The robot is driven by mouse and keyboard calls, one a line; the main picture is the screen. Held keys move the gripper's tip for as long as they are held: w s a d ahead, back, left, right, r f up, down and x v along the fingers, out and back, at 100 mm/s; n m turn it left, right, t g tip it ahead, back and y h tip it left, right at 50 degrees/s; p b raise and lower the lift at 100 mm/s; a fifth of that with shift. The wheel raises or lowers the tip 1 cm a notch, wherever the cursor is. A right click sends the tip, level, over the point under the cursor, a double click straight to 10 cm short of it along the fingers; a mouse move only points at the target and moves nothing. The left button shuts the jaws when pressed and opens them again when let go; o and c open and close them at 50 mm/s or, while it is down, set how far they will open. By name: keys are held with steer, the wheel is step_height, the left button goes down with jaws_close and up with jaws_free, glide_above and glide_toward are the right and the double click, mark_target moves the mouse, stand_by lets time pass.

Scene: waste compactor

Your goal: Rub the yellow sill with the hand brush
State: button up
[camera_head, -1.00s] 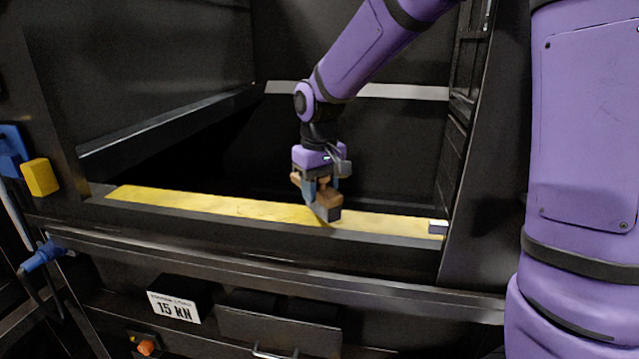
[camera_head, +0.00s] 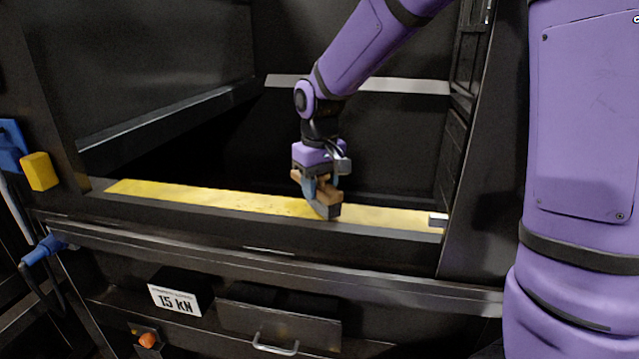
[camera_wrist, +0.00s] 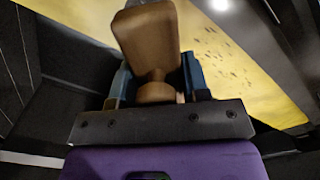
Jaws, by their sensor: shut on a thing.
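The yellow sill (camera_head: 230,201) is a long flat strip along the front edge of the dark chamber opening. My gripper (camera_head: 318,184) is over its right half, pointing down and shut on the hand brush (camera_head: 328,196). The brush has a brown wooden body and a grey lower part, which is at the sill's surface; whether it presses on it I cannot tell. In the wrist view the brush's wood (camera_wrist: 148,45) stands between the blue fingers and hides its underside. The sill (camera_wrist: 225,45) shows behind it with dark specks scattered over it.
A small light block (camera_head: 437,220) sits at the sill's right end. A yellow block (camera_head: 39,171) and a blue handle (camera_head: 42,250) are at the left. Below the sill are a "15 kN" sign (camera_head: 174,300) and a drawer handle (camera_head: 275,345). The chamber behind is dark and open.

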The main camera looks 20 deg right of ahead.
steer(key=shift+f, duration=0.6)
steer(key=shift+w+a+r, duration=0.1)
steer(key=shift+w+a, duration=0.4)
steer(key=shift+a, duration=0.25)
steer(key=shift+w+a, duration=0.5)
steer(key=shift+a, duration=0.25)
steer(key=shift+w+a+f, duration=0.1)
steer(key=shift+w+a, duration=1)
steer(key=shift+a, duration=0.6)
steer(key=shift+w+a+f, duration=0.1)
steer(key=shift+w+a, duration=1.05)
steer(key=shift+a, duration=0.55)
steer(key=shift+w+a+f, duration=0.1)
steer(key=shift+w+a, duration=1)
steer(key=shift+a, duration=0.6)
steer(key=shift+w+a+r, duration=0.1)
steer(key=shift+w+a, duration=0.7)
steer(key=shift+a, duration=0.3)
steer(key=shift+w+a+r, duration=0.1)
steer(key=shift+w+a, duration=0.65)
steer(key=shift+a, duration=0.35)
steer(key=shift+s+d+f, duration=0.1)
